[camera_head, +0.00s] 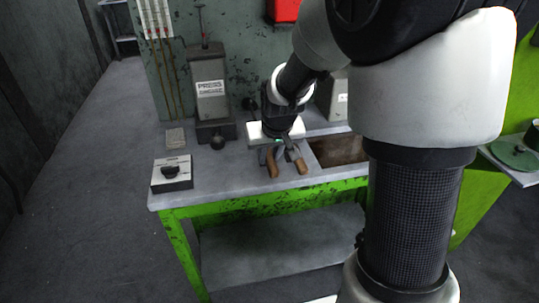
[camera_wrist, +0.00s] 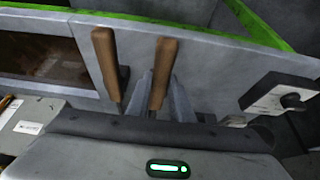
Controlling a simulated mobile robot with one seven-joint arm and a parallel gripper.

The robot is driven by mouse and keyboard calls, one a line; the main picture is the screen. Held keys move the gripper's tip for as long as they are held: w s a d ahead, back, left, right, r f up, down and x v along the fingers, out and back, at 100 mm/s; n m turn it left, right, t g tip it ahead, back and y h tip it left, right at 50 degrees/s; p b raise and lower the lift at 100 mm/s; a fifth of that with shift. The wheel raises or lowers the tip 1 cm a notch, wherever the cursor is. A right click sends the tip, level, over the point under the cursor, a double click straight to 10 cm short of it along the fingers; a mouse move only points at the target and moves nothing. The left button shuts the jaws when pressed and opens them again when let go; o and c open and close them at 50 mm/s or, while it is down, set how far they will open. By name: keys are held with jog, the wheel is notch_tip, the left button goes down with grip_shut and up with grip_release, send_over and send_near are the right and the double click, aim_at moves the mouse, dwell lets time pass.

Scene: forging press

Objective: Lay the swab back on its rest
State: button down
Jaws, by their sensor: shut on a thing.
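My gripper (camera_head: 277,153) hangs low over the grey bench top, in front of the press. In the wrist view its grey fingers (camera_wrist: 159,82) are shut on a brown wooden handle (camera_wrist: 163,62), which I take to be the swab's. In the head view this handle (camera_head: 271,166) points toward the bench's front edge. The swab's far end is hidden under the gripper body. A second wooden handle (camera_wrist: 105,58) stands close beside it, apart from the fingers; it also shows in the head view (camera_head: 300,164). I cannot make out the swab's rest.
A box with a black knob (camera_head: 172,172) sits at the bench's left front corner. A grey post labelled PRESS (camera_head: 210,103) stands behind. A dark recessed opening (camera_head: 338,150) lies right of the handles. The bench between knob box and gripper is clear.

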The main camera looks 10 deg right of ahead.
jog(key=shift+f+b, duration=0.35)
jog(key=shift+f, duration=0.1)
jog(key=c, duration=1.5)
grip_release()
jog(key=p+v, duration=0.4)
jog(key=v, duration=1.3)
jog(key=s+r, duration=0.3)
jog(key=s, duration=1.5)
jog(key=shift+t, duration=0.3)
notch_tip(320, 180, up, 15)
jog(key=p, duration=1.5)
jog(key=shift+w, duration=0.1)
